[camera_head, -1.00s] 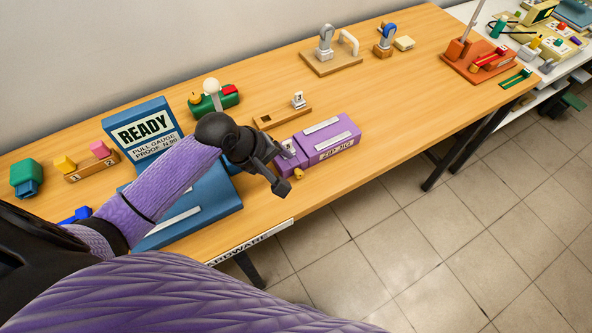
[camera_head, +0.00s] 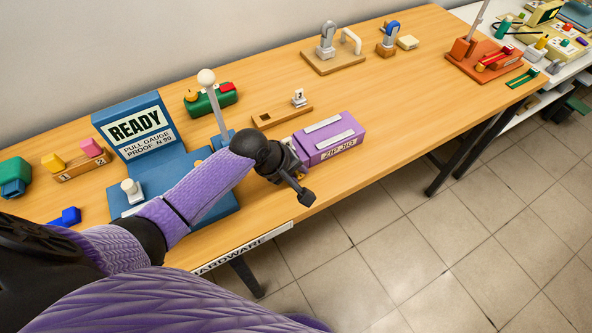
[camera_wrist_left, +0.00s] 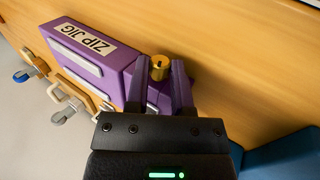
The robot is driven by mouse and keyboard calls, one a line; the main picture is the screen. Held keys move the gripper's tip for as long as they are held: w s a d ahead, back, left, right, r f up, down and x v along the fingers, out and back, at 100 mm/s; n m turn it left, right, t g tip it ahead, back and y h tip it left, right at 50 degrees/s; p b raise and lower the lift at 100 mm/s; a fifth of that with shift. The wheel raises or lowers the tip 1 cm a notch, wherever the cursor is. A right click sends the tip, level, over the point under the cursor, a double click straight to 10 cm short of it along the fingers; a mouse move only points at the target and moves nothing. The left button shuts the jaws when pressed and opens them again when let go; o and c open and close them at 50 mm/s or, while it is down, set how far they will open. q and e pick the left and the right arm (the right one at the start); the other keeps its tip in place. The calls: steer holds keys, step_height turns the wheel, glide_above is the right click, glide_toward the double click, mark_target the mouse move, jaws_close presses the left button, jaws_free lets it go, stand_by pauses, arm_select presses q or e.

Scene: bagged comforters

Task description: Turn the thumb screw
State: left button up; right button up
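The thumb screw (camera_wrist_left: 159,67) is a small brass-coloured knob on the end of the purple zip jig (camera_wrist_left: 97,58). The jig also shows in the head view (camera_head: 331,138), lying near the table's front edge. My left gripper (camera_wrist_left: 160,82) is at that end of the jig, with one finger on each side of the knob. I cannot tell whether the fingers touch the knob. In the head view, my left gripper (camera_head: 292,165) covers the jig's near end and hides most of the knob. My right gripper is in neither view.
A blue pull gauge (camera_head: 134,125) marked READY stands left of the jig, partly behind my arm. A wooden block (camera_head: 282,115) lies just behind the jig. A green box (camera_head: 209,101) sits farther back.

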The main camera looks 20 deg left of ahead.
arm_select(q)
jaws_close()
steer(key=shift+s+a+f+t+h, duration=0.15)
steer(key=shift+t+h, duration=0.25)
steer(key=shift+t, duration=0.2)
steer(key=shift+f+t+h+b, duration=0.2)
steer(key=shift+t+h+b, duration=0.2)
steer(key=shift+t+h, duration=0.15)
steer(key=t+h+b, duration=0.1)
steer(key=b, duration=0.1)
steer(key=t+h+b, duration=0.1)
steer(key=t+b, duration=0.1)
steer(key=b, duration=0.1)
steer(key=shift+s+a+f+b, duration=0.1)
steer(key=shift+s+f+b, duration=0.1)
steer(key=shift+f+b, duration=0.15)
steer(key=shift+r+t+h+b, duration=0.15)
steer(key=shift+t+h+b, duration=0.1)
steer(key=shift+b, duration=0.3)
steer(key=o, duration=0.8)
jaws_free()
steer(key=shift+o, duration=0.2)
